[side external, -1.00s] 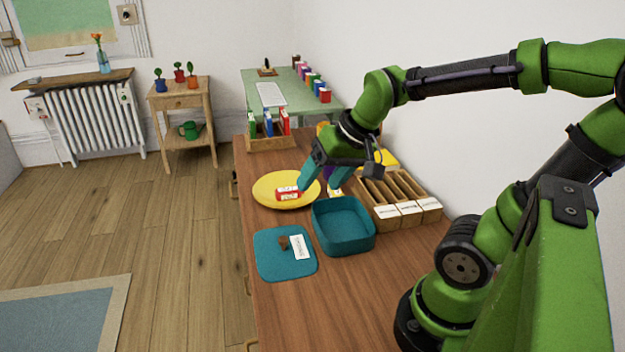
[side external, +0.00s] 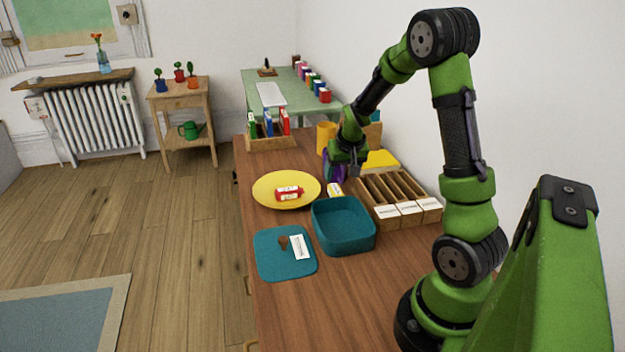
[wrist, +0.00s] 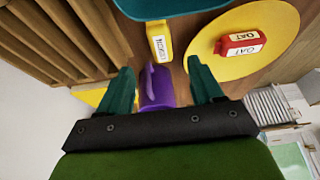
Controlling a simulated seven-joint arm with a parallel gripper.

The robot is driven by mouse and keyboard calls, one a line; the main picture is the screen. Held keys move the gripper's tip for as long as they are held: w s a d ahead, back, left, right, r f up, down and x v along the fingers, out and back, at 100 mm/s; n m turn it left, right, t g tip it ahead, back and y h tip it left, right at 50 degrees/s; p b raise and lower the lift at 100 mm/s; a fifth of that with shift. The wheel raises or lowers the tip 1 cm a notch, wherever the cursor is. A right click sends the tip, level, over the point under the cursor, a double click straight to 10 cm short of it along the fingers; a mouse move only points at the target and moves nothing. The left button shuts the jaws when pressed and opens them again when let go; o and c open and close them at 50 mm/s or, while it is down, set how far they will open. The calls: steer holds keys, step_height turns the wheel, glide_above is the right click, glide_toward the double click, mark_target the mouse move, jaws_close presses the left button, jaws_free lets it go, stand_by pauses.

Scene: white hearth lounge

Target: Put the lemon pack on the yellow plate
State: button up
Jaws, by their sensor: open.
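The lemon pack (wrist: 159,42), a small yellow block with a white label, stands on the wooden table between the yellow plate and the teal bin; it also shows in the side view (side external: 334,190). The yellow plate (side external: 268,199) holds a red pack (side external: 289,193), labelled OAT in the wrist view (wrist: 241,43). My gripper (wrist: 160,72) is open, its two teal fingers on either side of a purple mug (wrist: 157,90). The lemon pack lies beyond the fingertips. In the side view, my gripper (side external: 347,160) is beside the purple mug, past the lemon pack; its fingers are hard to make out there.
The teal bin (side external: 343,243) and a wooden slotted rack (side external: 410,217) stand close to the lemon pack. A teal mat (side external: 272,263) lies in front.

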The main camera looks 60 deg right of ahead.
mark_target(336, 189)
steer(key=x, duration=0.8)
steer(key=shift+w, duration=0.15)
steer(key=c, duration=1.2)
